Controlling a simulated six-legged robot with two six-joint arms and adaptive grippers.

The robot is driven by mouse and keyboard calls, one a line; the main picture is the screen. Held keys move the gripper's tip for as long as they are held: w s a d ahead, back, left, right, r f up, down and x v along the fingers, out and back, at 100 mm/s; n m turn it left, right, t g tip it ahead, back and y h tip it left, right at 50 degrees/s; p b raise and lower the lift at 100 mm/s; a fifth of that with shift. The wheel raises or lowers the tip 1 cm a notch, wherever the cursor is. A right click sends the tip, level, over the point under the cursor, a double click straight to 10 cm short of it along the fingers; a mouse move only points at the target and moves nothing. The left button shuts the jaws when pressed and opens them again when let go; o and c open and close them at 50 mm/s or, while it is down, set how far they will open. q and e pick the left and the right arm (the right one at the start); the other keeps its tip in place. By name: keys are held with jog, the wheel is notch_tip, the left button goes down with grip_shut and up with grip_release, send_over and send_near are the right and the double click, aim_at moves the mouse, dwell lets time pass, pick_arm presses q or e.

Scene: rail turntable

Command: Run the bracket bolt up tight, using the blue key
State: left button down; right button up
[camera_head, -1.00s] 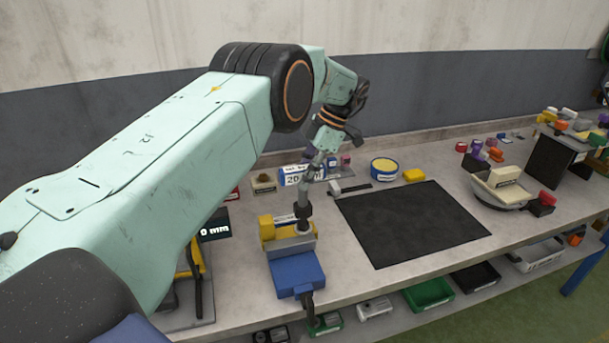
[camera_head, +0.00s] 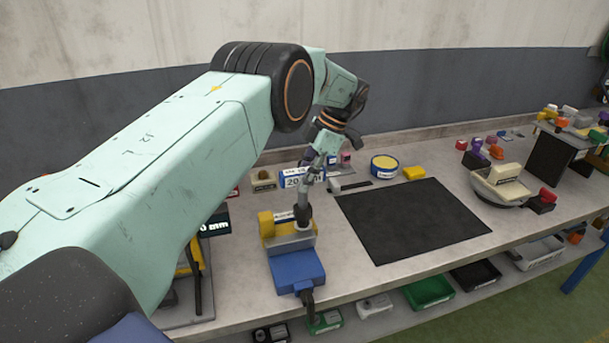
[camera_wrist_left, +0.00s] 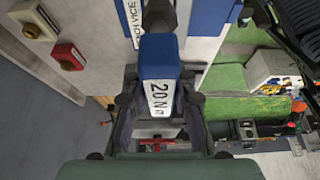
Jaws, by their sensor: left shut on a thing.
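My left gripper (camera_head: 320,163) is shut on the blue key (camera_wrist_left: 158,85), which carries a white "20 N m" label between the fingers in the left wrist view. In the head view the key's thin shaft (camera_head: 307,190) points down and ends in a dark tip (camera_head: 302,214) at a pale piece in the blue bench vice (camera_head: 297,270). A yellow block (camera_head: 266,224) and a grey plate (camera_head: 292,243) sit at the vice's top. The bolt is hidden under the tip, so I cannot tell how it is seated. My right gripper is out of view.
A black mat (camera_head: 412,220) lies right of the vice. A display (camera_head: 217,223) is left of the vice. Trays sit below the front edge.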

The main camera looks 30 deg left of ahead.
pick_arm(q)
jog(key=shift+f+b, duration=1)
jog(key=shift+f, duration=0.3)
dwell(1.0)
jog(key=shift+r+m, duration=0.1)
jog(key=shift+m, duration=0.2)
jog(key=shift+m+t+y+p, duration=0.4)
jog(key=shift+m+p, duration=0.5)
jog(key=shift+m, duration=0.2)
jog(key=shift+m+t+y+p, duration=0.3)
jog(key=shift+m+t+p, duration=0.1)
jog(key=shift+m+p, duration=0.6)
jog(key=shift+s+m+t+p, duration=0.1)
jog(key=shift+m+t+p, duration=0.5)
jog(key=shift+m+p, duration=0.6)
jog(key=shift+m+t+p, duration=0.6)
jog(key=shift+m+p, duration=0.15)
jog(key=shift+m, duration=0.85)
jog(key=m+t, duration=0.2)
jog(key=m, duration=0.3)
jog(key=shift+s, duration=0.15)
jog(key=shift+m+t+h, duration=0.3)
jog(key=shift+m, duration=0.5)
